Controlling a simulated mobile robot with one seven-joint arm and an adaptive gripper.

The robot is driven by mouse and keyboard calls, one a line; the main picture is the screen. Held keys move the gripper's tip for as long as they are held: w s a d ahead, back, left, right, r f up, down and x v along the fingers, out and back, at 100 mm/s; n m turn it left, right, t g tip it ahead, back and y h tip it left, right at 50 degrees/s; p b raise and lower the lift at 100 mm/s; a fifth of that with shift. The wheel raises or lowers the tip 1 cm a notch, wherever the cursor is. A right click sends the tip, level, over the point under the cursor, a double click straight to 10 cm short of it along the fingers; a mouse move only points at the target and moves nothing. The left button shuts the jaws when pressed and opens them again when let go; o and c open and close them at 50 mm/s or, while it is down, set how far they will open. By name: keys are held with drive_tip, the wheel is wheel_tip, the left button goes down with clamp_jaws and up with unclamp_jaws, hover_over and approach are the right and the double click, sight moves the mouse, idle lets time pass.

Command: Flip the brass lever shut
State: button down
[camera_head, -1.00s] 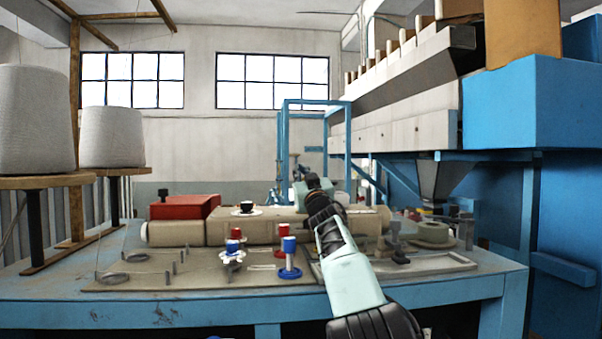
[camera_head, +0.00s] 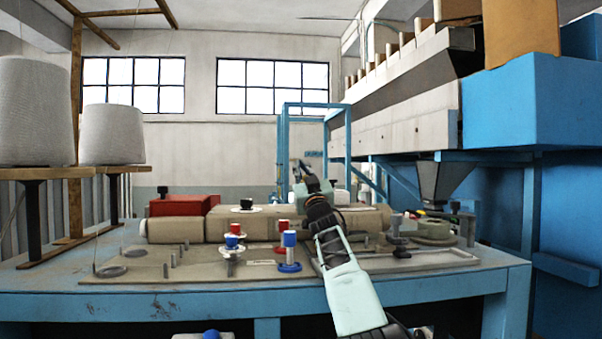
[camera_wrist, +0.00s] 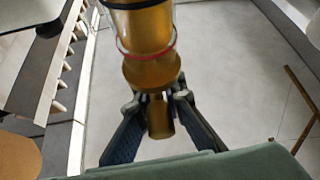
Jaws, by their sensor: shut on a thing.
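In the wrist view a brass-coloured piece (camera_wrist: 145,45), with a dark ring and a red ring around it, narrows to a stub between my fingertips. It looks like the brass lever, but its far end is cut off by the frame's top edge. My gripper (camera_wrist: 160,101) is shut on this narrow end, with a dark finger on either side. In the head view my gripper (camera_head: 303,178) is above the back of the bench, behind the long beige cylinder. The brass piece cannot be made out there.
The blue bench (camera_head: 180,300) carries a long beige cylinder (camera_head: 235,222), a red box (camera_head: 183,205) and several small posts with red and blue tops. Large thread cones (camera_head: 112,135) stand at left. A blue machine frame (camera_head: 525,110) rises at right.

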drive_tip(key=shift+w+f, duration=0.15)
drive_tip(key=shift+f, duration=0.2)
drive_tip(key=c, duration=2.5)
unclamp_jaws()
drive_tip(key=o, duration=0.4)
drive_tip(key=shift+s+r, duration=0.25)
drive_tip(key=shift+s+d+f, duration=0.1)
drive_tip(key=shift+s, duration=0.05)
drive_tip(key=shift+v, duration=1.35)
drive_tip(key=s+d, duration=0.3)
drive_tip(key=s, duration=0.8)
drive_tip(key=shift+s+d, duration=0.2)
drive_tip(key=shift+d, duration=0.05)
